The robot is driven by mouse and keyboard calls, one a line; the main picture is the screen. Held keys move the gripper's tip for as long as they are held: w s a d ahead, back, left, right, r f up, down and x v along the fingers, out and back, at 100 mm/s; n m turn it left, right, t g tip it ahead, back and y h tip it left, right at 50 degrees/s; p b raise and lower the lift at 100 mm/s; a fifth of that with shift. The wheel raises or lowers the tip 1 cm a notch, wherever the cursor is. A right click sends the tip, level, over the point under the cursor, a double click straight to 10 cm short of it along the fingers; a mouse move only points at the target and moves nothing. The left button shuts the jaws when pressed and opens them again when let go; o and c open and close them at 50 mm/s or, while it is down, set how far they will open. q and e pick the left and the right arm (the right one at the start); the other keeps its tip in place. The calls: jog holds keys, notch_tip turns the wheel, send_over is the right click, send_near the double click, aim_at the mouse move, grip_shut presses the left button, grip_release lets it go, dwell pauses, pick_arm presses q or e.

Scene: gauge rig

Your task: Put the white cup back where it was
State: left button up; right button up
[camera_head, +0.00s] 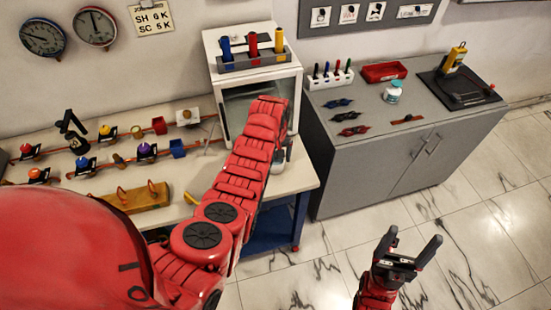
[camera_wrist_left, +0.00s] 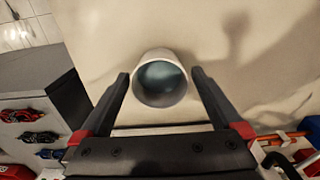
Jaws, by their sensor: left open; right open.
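The white cup (camera_wrist_left: 160,80) shows in the left wrist view with its round open end toward the camera and a teal-grey inside. It stands between the two spread fingers of my left gripper (camera_wrist_left: 161,76). Whether the fingers touch it I cannot tell. My right gripper (camera_head: 414,238) is open and empty, low above the floor at the right.
The white box (camera_head: 211,44) carries a rack of coloured tools. The bench (camera_head: 185,205) holds valves, pipes and a wooden block. Open tiled floor lies at the right.

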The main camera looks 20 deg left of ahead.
pick_arm(q)
jog(key=shift+r, duration=0.25)
notch_tip(320, 180, up, 12)
jog(key=p, duration=0.1)
jog(key=shift+p, duration=0.35)
jog(key=shift+f, duration=0.15)
